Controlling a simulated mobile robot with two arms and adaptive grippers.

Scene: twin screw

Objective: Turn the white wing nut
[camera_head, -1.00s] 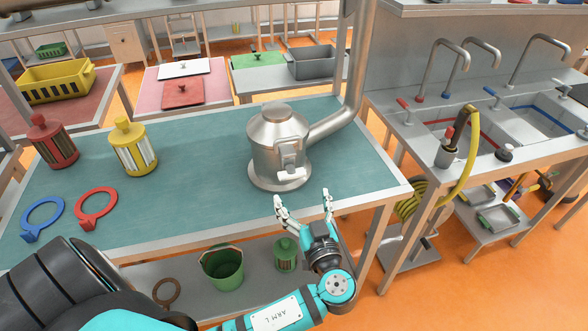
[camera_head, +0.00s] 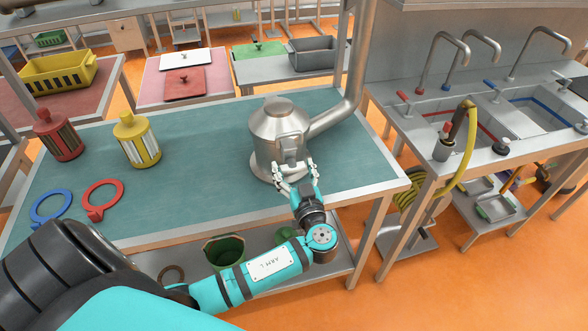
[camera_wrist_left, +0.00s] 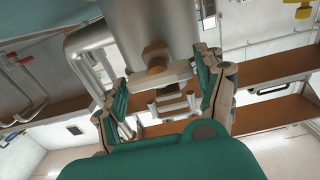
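A metal vessel (camera_head: 278,135) with a conical top stands on the teal table (camera_head: 205,190). A bracket (camera_head: 291,146) sticks out of its front. My left gripper (camera_head: 294,170) is at the foot of this bracket, its two fingers spread. In the left wrist view the white wing nut (camera_wrist_left: 160,77) shows as a pale crossbar in front of the vessel. The left gripper (camera_wrist_left: 164,84) has one finger beside each end of it. I cannot tell whether the fingers touch it. In the head view the fingers largely hide the wing nut. My right gripper is not in view.
A pipe (camera_head: 335,117) runs from the vessel up to the right. Yellow (camera_head: 137,143) and red (camera_head: 57,138) cartridges and blue (camera_head: 50,207) and red (camera_head: 103,196) rings are at the table's left. The middle of the table is clear.

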